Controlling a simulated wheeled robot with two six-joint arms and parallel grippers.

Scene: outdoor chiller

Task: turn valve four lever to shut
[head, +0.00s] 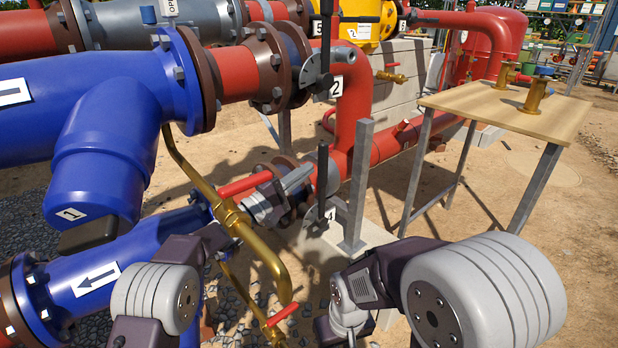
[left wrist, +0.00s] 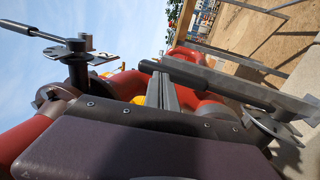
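The lower black valve lever (head: 322,182) stands upright at the lower red pipe. A small white tag (head: 330,214) sits by its base; its number is hard to read. My left gripper (head: 290,185) reaches up from lower left, with its grey fingers right beside the lever. In the left wrist view the lever (left wrist: 215,85) crosses close in front of my gripper's grey bars (left wrist: 165,92). I cannot tell whether the fingers touch it or how far they are open.
Another valve lever (head: 326,45) stands upright above, near label 2. A bent brass pipe (head: 262,250) runs in front of my left arm. A grey post (head: 357,185) stands right of the lower lever. A wooden table (head: 490,108) is at right, with bare ground around it.

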